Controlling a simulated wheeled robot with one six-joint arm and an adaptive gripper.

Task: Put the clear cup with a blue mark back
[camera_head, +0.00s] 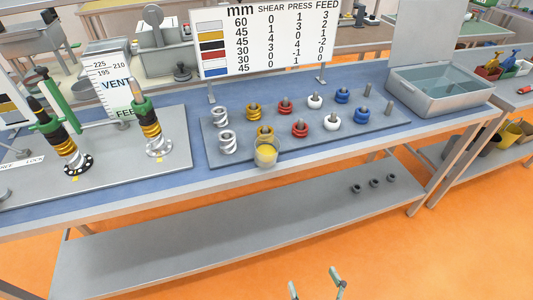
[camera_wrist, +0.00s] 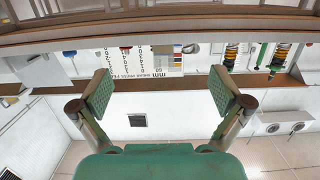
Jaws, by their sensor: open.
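No other clear cup is plain to see. My gripper (camera_head: 316,284) is at the bottom of the head view, low in front of the bench and well apart from the cup. In the wrist view my gripper (camera_wrist: 161,92) has its two green-padded fingers wide apart with nothing between them. The cup does not show clearly in the wrist view.
The peg plate (camera_head: 222,157) holds spiral, yellow, red, white and blue pieces before a printed board (camera_head: 260,38). Two upright screw assemblies (camera_head: 66,145) stand at left. A grey bin (camera_head: 440,95) is at right. The lower shelf (camera_head: 240,225) is mostly bare. Orange floor is open in front.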

